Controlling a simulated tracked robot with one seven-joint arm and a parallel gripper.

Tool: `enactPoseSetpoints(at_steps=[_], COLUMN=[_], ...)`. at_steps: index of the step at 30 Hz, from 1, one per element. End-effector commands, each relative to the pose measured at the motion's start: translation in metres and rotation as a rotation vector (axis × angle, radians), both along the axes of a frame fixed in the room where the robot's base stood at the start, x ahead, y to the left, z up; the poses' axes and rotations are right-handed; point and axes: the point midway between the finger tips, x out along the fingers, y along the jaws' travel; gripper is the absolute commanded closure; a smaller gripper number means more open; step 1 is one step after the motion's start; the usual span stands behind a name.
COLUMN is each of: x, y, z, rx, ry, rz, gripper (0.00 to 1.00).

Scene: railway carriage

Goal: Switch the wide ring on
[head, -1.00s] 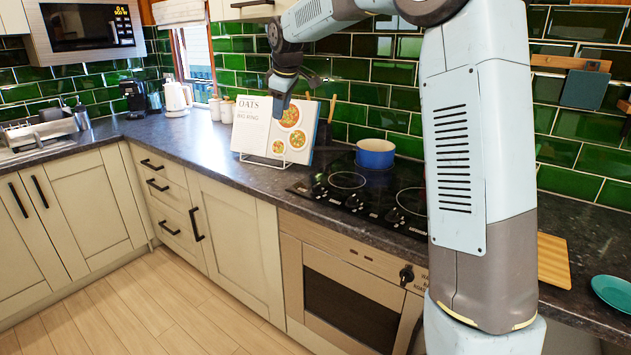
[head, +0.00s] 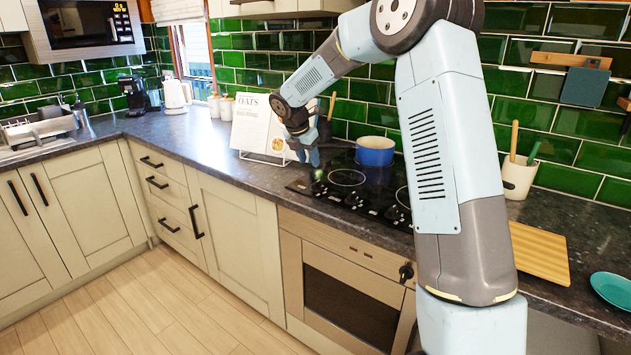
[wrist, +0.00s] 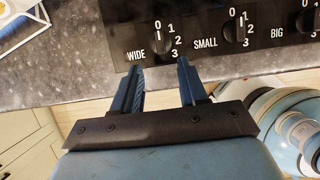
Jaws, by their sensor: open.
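The hob's black control strip fills the top of the wrist view. The knob marked WIDE (wrist: 160,46) has a scale from 0 to 3, and its pale mark appears to point up at 0. My gripper (wrist: 160,65) is open and empty, its two blue fingers pointing at the strip. The fingertips are just short of the WIDE knob, one to each side, and do not appear to be around it. In the head view my gripper (head: 314,167) is over the left front of the black hob (head: 372,187).
The SMALL knob (wrist: 236,30) and the BIG knob (wrist: 307,20) are to the right. A blue pot (head: 375,151) stands at the back of the hob. A cookbook on a stand (head: 258,125) is left of my gripper. A wooden board (head: 538,252) lies right of the hob.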

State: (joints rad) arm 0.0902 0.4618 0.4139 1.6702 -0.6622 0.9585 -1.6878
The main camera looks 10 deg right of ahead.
Motion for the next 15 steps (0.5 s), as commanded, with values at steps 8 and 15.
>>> enactPoseSetpoints(at_steps=[8,15], x=[0.012,0.022], y=[-0.014,-0.024], z=[-0.047,-0.08], rx=[0.001,0.002], ry=[0.003,0.001], rz=[-0.002,-0.002], gripper=[0.57,0.57])
